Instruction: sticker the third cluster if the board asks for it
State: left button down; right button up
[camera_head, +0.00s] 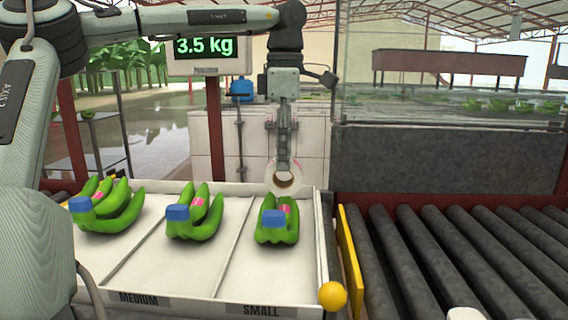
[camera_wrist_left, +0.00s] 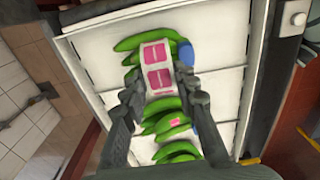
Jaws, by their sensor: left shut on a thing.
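My left gripper (camera_head: 284,166) points down, shut on a white sticker roll (camera_head: 283,179), above the back of the right lane. In the left wrist view, the roll (camera_wrist_left: 157,78) shows pink stickers between the fingers (camera_wrist_left: 160,92). The third cluster (camera_head: 278,232), green bananas with a blue-wrapped crown, lies below and in front of the roll; a pink patch (camera_head: 285,208) shows on it. The middle cluster (camera_head: 207,226) and left cluster (camera_head: 118,215) each carry a pink sticker. The board (camera_head: 206,48) reads 3.5 kg. My right gripper is out of view.
The clusters lie in a white, divided tray (camera_head: 229,278) with MEDIUM and SMALL labels on its front edge. A yellow ball (camera_head: 332,295) sits at its front right corner. A roller conveyor (camera_head: 450,255) with a yellow side guard (camera_head: 351,262) stands to the right.

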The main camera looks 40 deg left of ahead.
pick_arm(q)
jog(key=shift+r, duration=3.05)
